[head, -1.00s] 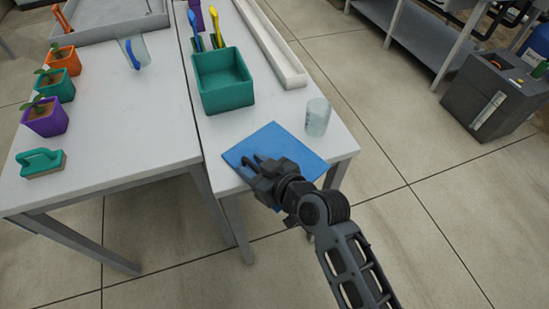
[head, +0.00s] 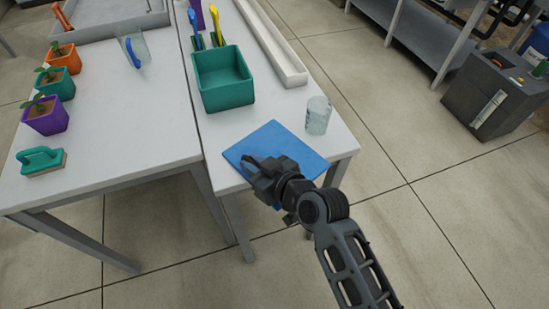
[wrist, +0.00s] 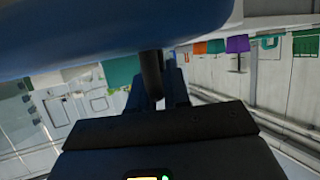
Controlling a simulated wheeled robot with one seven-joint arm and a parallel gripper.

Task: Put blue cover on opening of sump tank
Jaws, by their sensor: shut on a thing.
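The blue cover (head: 275,145) is a flat square sheet at the near right corner of the right white table, its front edge reaching past the table edge. My gripper (head: 259,163) is shut on its front edge. In the wrist view the cover (wrist: 100,28) fills the upper left, close above my gripper's dark fingers (wrist: 158,85). I cannot tell whether the cover still touches the table. The sump tank (head: 487,100) is a dark grey box on the floor at the right, with a dark opening (head: 496,62) in its top.
A clear beaker (head: 318,115) stands just beyond the cover's right side. A teal bin (head: 223,80) and a long white tray (head: 275,45) are behind. A green brush (head: 41,160) and potted plants are on the left table. Open floor (head: 420,180) lies between table and tank.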

